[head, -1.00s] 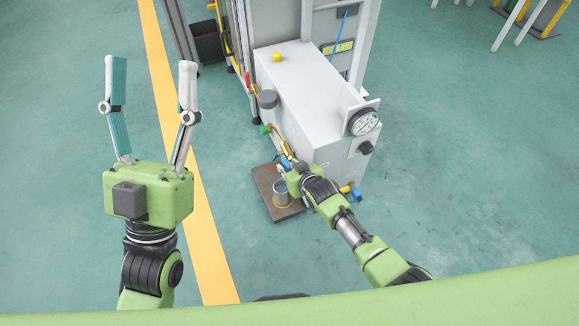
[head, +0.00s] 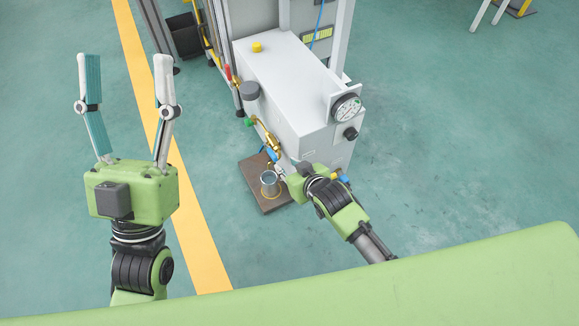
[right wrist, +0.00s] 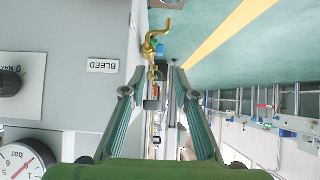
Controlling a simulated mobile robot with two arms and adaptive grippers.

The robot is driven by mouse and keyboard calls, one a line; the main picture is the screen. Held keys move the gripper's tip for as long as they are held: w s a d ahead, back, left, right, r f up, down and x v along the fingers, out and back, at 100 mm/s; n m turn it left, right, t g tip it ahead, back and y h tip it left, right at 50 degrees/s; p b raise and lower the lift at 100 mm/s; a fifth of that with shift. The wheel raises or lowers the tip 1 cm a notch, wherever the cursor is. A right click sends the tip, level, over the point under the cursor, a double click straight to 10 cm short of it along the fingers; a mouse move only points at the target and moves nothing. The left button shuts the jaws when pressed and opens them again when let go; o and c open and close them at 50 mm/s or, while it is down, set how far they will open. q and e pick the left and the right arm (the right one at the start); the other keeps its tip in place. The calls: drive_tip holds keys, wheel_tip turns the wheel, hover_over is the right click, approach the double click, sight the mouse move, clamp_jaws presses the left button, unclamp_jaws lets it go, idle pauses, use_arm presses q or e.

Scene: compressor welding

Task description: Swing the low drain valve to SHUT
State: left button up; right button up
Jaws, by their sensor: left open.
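A grey compressor cabinet (head: 285,75) stands at centre in the head view. A brass valve (head: 270,142) with a blue handle (head: 271,154) sits low on its left side, above a metal can (head: 268,182). A blue and yellow fitting (head: 343,179) sits at the cabinet's lower right corner. I cannot tell which is the drain valve. My right gripper (right wrist: 157,72) is open and empty, right of the can.
A brown board (head: 251,172) lies under the can. A pressure gauge (head: 346,107) and black knob (head: 350,133) are on the cabinet's front. The floor at right (head: 460,140) is clear.

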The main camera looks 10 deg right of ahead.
drive_tip(key=shift+s+d+r, duration=0.1)
drive_tip(key=shift+s+r, duration=0.15)
drive_tip(key=shift+s, duration=0.1)
